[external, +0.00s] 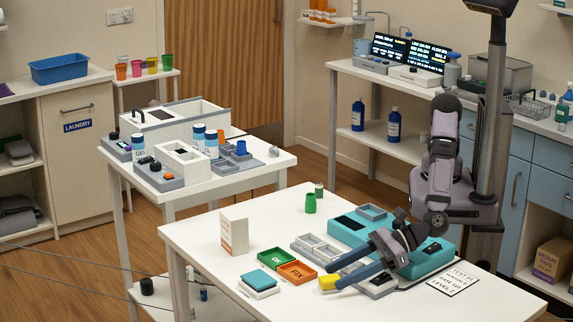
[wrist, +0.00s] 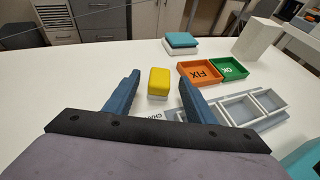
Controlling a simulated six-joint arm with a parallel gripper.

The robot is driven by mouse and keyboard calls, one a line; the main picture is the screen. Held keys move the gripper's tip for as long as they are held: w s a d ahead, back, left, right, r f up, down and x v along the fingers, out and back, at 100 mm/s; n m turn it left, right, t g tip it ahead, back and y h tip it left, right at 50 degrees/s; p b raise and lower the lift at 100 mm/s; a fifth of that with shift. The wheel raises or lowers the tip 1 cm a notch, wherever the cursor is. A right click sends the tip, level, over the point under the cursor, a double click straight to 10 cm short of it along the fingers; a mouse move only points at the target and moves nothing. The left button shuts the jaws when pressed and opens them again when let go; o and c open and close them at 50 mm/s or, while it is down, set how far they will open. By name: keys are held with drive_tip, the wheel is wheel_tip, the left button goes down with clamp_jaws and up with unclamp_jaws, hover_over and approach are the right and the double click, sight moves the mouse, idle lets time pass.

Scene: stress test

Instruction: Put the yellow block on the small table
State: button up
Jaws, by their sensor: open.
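The yellow block (external: 328,282) is at the front edge area of the white worktable (external: 205,238), beside the grey trays. In the wrist view the yellow block (wrist: 159,80) sits on a small whitish base, upright. My gripper (external: 334,274) is open, with its blue fingers reaching low over the worktable toward the block. In the wrist view my gripper (wrist: 160,84) has one finger on each side of the block, with gaps showing. A smaller white table (external: 285,158) with equipment stands behind left; whether it is the task's small table I cannot tell.
Green OK tray (external: 270,257) and orange FIX tray (external: 298,272) lie left of the block. A teal-topped box (external: 258,283), a white carton (external: 234,232) and a teal device (external: 428,262) stand nearby. A narrow stand (external: 152,76) holds coloured cups at the back.

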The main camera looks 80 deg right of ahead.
drive_tip(key=shift+x, duration=0.8)
drive_tip(key=c, duration=1.2)
drive_tip(key=shift+r, duration=0.1)
wheel_tip(320, 180, up, 10)
wheel_tip(320, 180, up, 12)
drive_tip(key=p, duration=1.1)
hover_over(338, 277)
drive_tip(key=shift+d, duration=0.1)
